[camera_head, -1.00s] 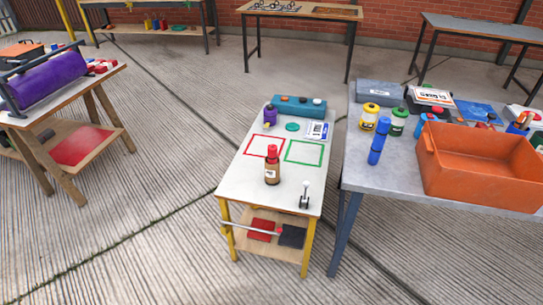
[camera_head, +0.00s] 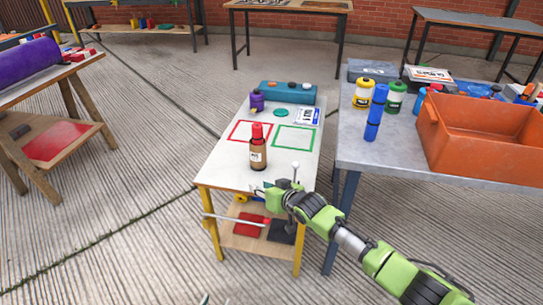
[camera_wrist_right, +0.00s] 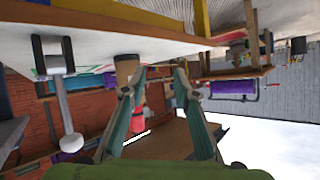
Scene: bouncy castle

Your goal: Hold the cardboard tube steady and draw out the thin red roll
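The brown cardboard tube (camera_head: 258,160) stands upright on the small white-topped table (camera_head: 222,172), with a white label on its side. The red roll (camera_head: 257,132) sticks up from its top. In the right wrist view, which looks upside down, the tube (camera_wrist_right: 127,68) and red roll (camera_wrist_right: 138,122) lie beyond the fingers, partly hidden by the left one. My right gripper (camera_head: 257,190) is at the table's front edge, nearer than the tube and apart from it. Its fingers (camera_wrist_right: 161,73) are open and empty. Only a small tip of my left gripper (camera_head: 205,299) shows at the bottom edge.
A lever with a pale knob (camera_head: 295,168) stands close beside my right gripper; it also shows in the wrist view (camera_wrist_right: 62,100). Red and green outlined squares, a purple container (camera_head: 257,102) and a teal box (camera_head: 288,92) are behind. A grey table with an orange bin (camera_head: 470,140) is right.

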